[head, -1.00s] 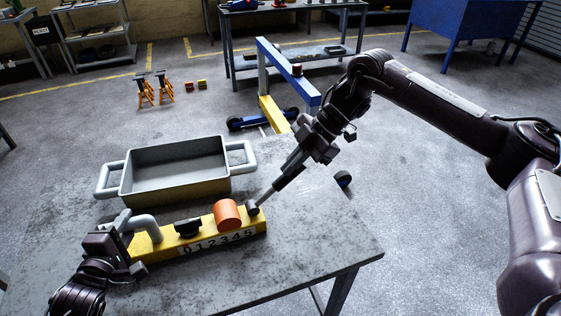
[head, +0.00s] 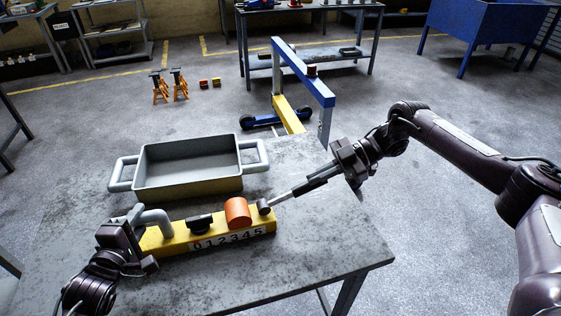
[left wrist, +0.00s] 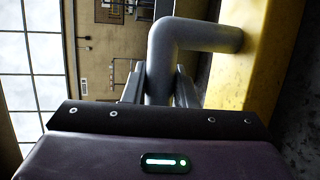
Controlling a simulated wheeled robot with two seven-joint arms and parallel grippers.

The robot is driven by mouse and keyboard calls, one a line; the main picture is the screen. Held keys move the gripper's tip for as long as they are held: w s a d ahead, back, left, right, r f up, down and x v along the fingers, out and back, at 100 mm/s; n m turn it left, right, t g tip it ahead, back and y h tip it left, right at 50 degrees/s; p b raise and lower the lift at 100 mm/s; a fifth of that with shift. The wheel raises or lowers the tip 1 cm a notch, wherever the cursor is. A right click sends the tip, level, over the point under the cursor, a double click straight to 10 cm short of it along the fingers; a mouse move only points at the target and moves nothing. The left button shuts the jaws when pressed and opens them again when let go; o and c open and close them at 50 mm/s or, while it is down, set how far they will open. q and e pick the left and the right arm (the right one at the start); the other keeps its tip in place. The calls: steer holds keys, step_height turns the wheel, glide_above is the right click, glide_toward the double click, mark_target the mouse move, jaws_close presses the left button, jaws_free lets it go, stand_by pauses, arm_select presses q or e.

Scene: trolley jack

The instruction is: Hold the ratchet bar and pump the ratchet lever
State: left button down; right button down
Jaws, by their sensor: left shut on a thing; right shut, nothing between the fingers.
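The yellow ratchet bar (head: 165,240) lies on the grey table, with digits on its front, a black knob (head: 200,222) and an orange cylinder (head: 237,212) on top. My left gripper (head: 140,222) is shut on the bent grey handle at the bar's left end; the left wrist view shows this handle (left wrist: 165,65) between the fingers. The ratchet lever (head: 283,196) is a pale rod rising at a shallow slant to the right from a dark pivot (head: 264,207) at the bar's right end. My right gripper (head: 322,177) is shut at the lever's outer end. Its exact contact there is unclear.
A grey-lined tray (head: 190,187) with two side handles stands behind the bar. The table's (head: 330,245) front right is clear. A blue and yellow hoist frame (head: 305,75) stands behind the table. Orange jack stands (head: 170,85) are on the floor.

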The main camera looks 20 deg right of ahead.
steer(key=shift+d+f, duration=0.35)
steer(key=shift+f, duration=0.4)
steer(key=shift+d+f, duration=0.3)
steer(key=shift+f, duration=0.4)
steer(key=shift+s+d+f, duration=0.1)
steer(key=shift+d+f, duration=0.05)
steer(key=shift+f, duration=0.4)
steer(key=shift+s, duration=0.1)
step_height(320, 180, up, 4)
glide_toward(323, 183)
steer(key=shift+d+r, duration=0.1)
steer(key=shift+r, duration=1.05)
